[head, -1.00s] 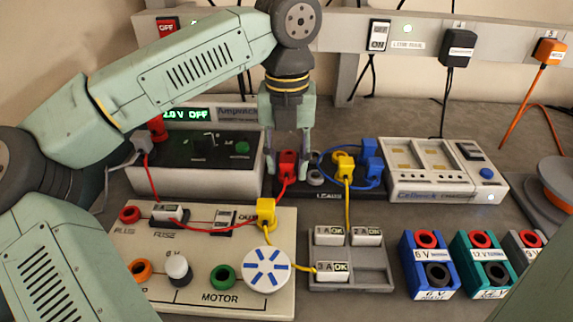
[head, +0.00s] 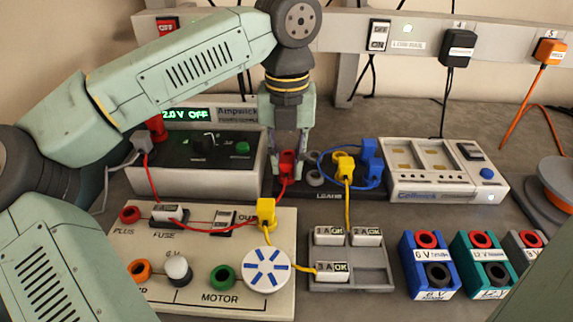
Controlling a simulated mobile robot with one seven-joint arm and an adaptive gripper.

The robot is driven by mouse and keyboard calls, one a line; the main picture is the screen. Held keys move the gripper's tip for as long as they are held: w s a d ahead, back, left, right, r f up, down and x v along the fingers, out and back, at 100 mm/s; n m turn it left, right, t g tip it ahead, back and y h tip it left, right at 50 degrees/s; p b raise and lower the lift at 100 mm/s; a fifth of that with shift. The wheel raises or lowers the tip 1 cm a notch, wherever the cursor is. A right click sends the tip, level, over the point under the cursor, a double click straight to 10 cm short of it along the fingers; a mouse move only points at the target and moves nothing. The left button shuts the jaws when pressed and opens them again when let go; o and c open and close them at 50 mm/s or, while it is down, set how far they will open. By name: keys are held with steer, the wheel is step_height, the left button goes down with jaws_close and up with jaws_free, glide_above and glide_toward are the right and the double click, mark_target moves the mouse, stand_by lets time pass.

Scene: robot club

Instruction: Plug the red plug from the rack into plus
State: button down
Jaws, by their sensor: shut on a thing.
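The red plug (head: 286,168) is at the left end of the dark leads rack (head: 372,193), with its red lead running down and left. My gripper (head: 288,158) points down from above and is shut on this plug, its fingers on either side. I cannot tell whether the plug is still seated in the rack. The plus socket (head: 129,215) is a red ring at the upper left of the cream motor board (head: 190,301), marked PLUS. It looks empty and lies left of and nearer than my gripper.
Yellow (head: 344,165) and blue (head: 371,150) plugs stand close right of my gripper. The power supply (head: 185,178) reads 2.0 V OFF. A yellow plug (head: 266,211), the fuse (head: 168,212) and a red lead lie on the board. A charger (head: 430,190) stands right.

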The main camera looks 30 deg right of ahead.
mark_target(287, 159)
steer(key=c, duration=2)
jaws_free()
jaws_close()
steer(key=shift+r+p, duration=0.8)
steer(key=shift+r, duration=0.35)
steer(key=shift+r+p, duration=1.2)
steer(key=shift+r, duration=0.5)
